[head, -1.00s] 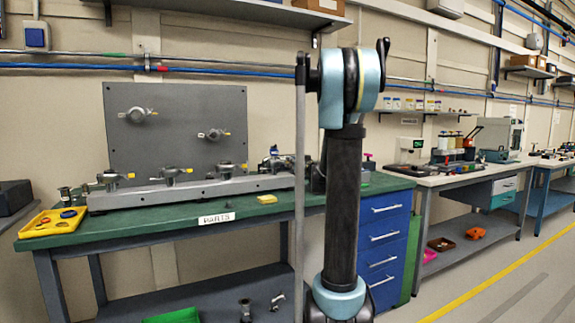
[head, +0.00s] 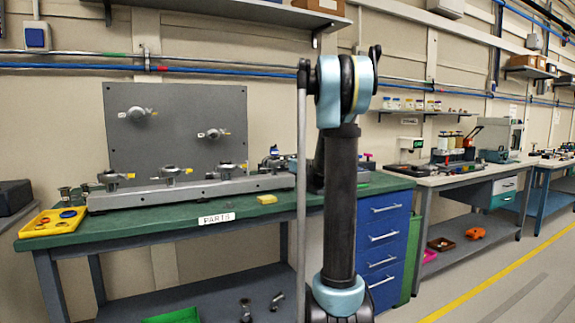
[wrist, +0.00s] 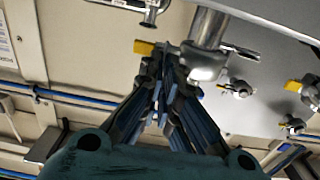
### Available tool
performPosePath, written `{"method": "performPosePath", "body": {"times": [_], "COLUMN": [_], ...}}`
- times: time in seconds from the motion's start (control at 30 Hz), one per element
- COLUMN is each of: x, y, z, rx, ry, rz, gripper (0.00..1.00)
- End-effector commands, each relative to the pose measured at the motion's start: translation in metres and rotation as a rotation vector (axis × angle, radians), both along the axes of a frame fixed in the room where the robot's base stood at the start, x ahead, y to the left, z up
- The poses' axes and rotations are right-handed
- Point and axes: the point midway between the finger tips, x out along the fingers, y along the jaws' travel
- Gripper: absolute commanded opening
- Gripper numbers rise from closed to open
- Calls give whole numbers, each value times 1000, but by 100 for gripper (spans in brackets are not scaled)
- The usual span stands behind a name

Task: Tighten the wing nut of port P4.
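In the head view, ports with silver clamps and yellow tags sit on a grey bench rail (head: 190,190), including a middle clamp (head: 172,174) and a right clamp (head: 227,169). Two more, an upper clamp (head: 137,114) and a lower clamp (head: 213,134), are on a grey upright panel (head: 175,95). No port number is readable, so I cannot tell which is P4. In the wrist view, my gripper (wrist: 172,58) reaches a silver clamp (wrist: 205,62) on a pipe, beside a yellow tag (wrist: 147,47). The dark fingers converge there and hide the wing nut. I cannot tell whether they grip it.
The green bench (head: 255,209) holds a yellow tray (head: 52,222) at left and a yellow block (head: 267,199). Other tagged clamps (wrist: 237,88) show right of my gripper in the wrist view. A blue drawer unit (head: 385,240) stands under the bench. The floor at right is clear.

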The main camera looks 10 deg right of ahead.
Motion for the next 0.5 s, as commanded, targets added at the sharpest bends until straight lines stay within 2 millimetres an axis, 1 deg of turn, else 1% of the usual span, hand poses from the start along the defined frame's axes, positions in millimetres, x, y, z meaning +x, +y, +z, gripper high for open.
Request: {"method": "performPosePath", "body": {"times": [0.27,0.5], "x": [0,1], "y": [-2,-5], "z": [0,0], "rx": [30,152], "ry": [10,50], "rz": [-3,-4], "gripper": [0,0]}}
